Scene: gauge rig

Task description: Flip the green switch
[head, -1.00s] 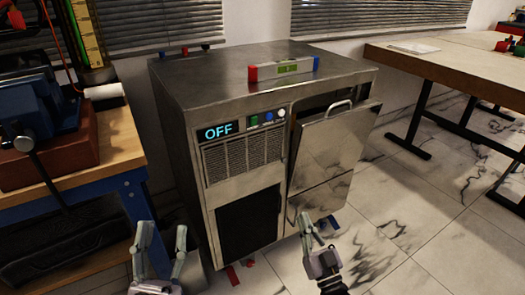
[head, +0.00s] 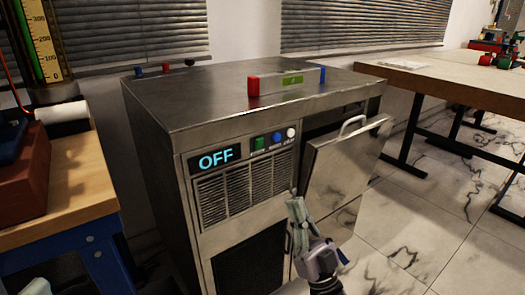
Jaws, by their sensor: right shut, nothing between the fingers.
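The green switch (head: 259,143) is a small green square on the upper front panel of a metal cabinet (head: 160,130).
The cabinet's right door (head: 335,160) is tilted open at the top, with a handle (head: 353,122), close to my right gripper. A bar with red and blue ends (head: 270,86) lies on top. A workbench (head: 75,165) is at left and a table (head: 435,75) at right.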

